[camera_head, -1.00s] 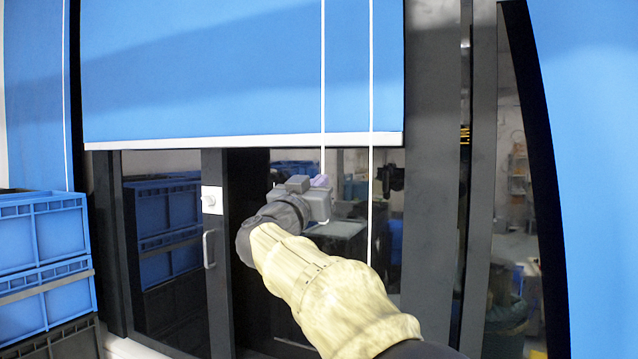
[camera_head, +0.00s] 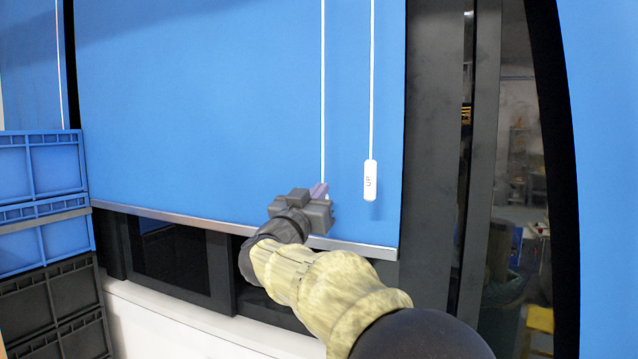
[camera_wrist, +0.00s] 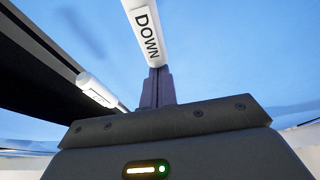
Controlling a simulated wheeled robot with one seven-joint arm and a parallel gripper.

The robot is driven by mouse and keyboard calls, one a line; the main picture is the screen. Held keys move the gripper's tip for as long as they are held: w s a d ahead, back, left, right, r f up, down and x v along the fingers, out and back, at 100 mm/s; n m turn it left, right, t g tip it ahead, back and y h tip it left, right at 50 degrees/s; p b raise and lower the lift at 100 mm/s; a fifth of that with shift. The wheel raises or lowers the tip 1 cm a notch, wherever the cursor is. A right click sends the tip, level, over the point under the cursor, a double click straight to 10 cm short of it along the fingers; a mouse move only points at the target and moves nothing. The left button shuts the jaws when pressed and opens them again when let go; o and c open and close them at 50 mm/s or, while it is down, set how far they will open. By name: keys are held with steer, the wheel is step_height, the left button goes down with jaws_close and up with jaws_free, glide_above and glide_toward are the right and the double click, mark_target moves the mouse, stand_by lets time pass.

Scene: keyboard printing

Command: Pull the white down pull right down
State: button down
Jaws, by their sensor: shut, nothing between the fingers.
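The white down pull (camera_wrist: 146,35), marked DOWN, shows in the wrist view right at the tips of my gripper (camera_wrist: 157,85). The two fingers are together; whether they touch the pull is hard to tell. In the head view my gripper (camera_head: 319,190) is at the lower end of the left white cord (camera_head: 323,100) and mostly hides the pull. The white up pull (camera_head: 370,180) hangs to the right on its own cord, apart from my gripper. The blue blind (camera_head: 200,120) hangs low, with its grey bottom bar (camera_head: 160,214) near my gripper's height.
Blue crates (camera_head: 40,165) stand stacked on black crates (camera_head: 55,310) at the left. A dark window frame (camera_head: 432,130) runs up the right side. A white sill (camera_head: 175,325) lies below the blind. The space in front of the blind is clear.

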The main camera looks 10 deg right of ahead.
step_height(320, 180, down, 19)
steer(key=b, duration=1.2)
steer(key=shift+f, duration=0.3)
step_height(320, 180, up, 5)
steer(key=p, duration=0.4)
steer(key=b+v, duration=0.3)
steer(key=v, duration=0.7)
